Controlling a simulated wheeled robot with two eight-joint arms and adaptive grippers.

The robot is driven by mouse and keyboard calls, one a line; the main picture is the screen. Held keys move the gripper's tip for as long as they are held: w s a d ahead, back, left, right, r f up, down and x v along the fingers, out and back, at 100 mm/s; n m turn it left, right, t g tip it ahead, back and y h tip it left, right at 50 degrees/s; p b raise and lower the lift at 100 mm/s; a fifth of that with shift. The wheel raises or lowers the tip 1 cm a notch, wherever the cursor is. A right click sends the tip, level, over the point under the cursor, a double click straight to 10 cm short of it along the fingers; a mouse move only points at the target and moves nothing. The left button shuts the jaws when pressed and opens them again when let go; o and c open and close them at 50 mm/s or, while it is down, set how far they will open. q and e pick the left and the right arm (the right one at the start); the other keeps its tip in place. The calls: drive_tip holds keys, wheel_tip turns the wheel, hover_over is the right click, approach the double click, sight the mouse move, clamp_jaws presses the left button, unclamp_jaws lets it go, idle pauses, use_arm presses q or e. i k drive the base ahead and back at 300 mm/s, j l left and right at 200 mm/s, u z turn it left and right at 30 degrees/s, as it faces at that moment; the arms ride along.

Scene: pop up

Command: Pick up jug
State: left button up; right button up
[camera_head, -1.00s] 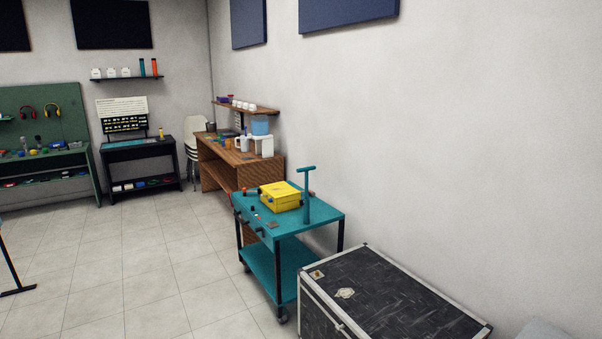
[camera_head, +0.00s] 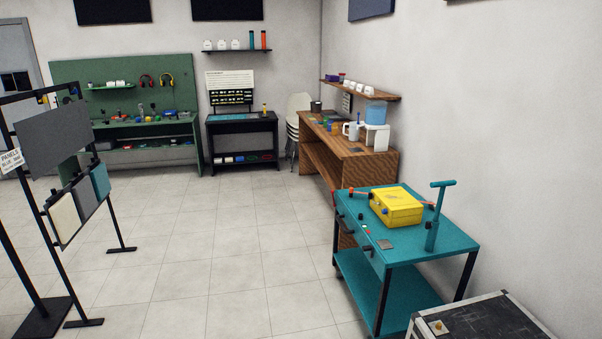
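A white jug (camera_head: 352,131) with a handle appears to stand on the wooden workbench (camera_head: 354,156) against the right wall. It is small and far off, beyond the teal cart. A blue-topped water container (camera_head: 375,112) and a white box-like stand (camera_head: 376,138) are just to its right. Neither of my grippers is in view.
The teal cart (camera_head: 455,242) with a yellow case (camera_head: 396,207) and a teal pump stands in front of the workbench. A black trunk (camera_head: 480,325) is at the lower right. A panel stand (camera_head: 55,150) is at the left. The tiled floor (camera_head: 235,235) between is clear.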

sight(352, 134)
drive_tip(key=i+u, duration=0.3)
drive_tip(key=i, duration=2.35)
drive_tip(key=i+j+z, duration=0.1)
drive_tip(key=i, duration=0.65)
drive_tip(key=i+j, duration=0.1)
drive_tip(key=i, duration=0.6)
drive_tip(key=i+j+z, duration=0.1)
drive_tip(key=i+z, duration=0.25)
drive_tip(key=i, duration=0.15)
drive_tip(key=i+j+z, duration=0.35)
drive_tip(key=i, duration=0.2)
drive_tip(key=l, duration=0.1)
